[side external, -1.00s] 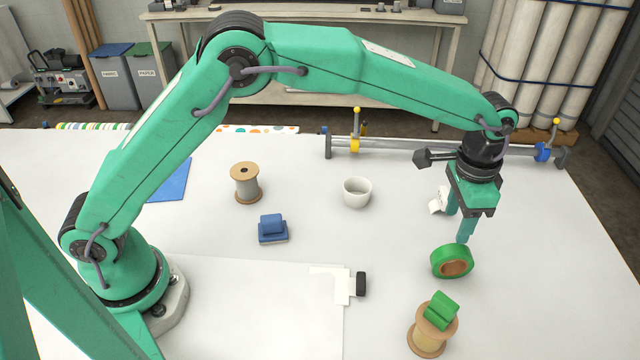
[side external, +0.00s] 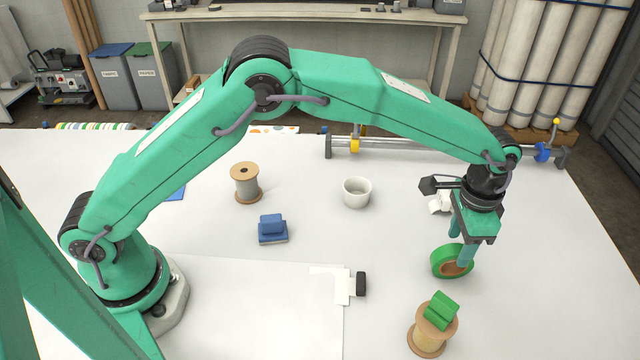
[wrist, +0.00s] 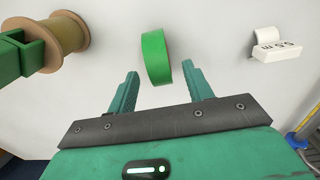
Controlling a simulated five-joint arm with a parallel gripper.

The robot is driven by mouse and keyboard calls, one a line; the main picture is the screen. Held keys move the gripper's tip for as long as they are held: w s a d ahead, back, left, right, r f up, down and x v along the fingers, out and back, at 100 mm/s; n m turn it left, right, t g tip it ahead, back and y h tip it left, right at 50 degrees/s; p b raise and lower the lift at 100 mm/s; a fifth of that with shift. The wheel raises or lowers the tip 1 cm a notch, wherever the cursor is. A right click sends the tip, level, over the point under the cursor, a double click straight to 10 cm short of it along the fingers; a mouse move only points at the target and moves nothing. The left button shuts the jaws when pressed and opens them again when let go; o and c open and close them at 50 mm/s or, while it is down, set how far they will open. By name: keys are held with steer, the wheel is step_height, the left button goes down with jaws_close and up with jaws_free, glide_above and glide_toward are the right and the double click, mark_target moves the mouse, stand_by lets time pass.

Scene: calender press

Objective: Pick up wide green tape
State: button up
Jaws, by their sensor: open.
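The wide green tape (side external: 438,263) is a green roll with a tan core, standing on its edge on the white table. It also shows in the wrist view (wrist: 156,57), between and just beyond my two fingertips. My gripper (side external: 459,250) points down at the tape and is open. In the side view one finger passes in front of the roll and hides part of it. In the wrist view the fingers (wrist: 161,76) lie on either side of the roll's line, with gaps showing. I cannot tell how far they are above the table.
A wooden spool (side external: 428,340) with a green piece (side external: 441,308) on it stands close to the tape, nearer the camera. A white cup (side external: 357,192), a blue block (side external: 272,229) and another spool (side external: 245,183) stand farther left.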

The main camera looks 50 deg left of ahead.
mark_target(452, 262)
steer(key=shift+s+f, duration=0.1)
steer(key=shift+f, duration=2.5)
steer(key=c, duration=1.1)
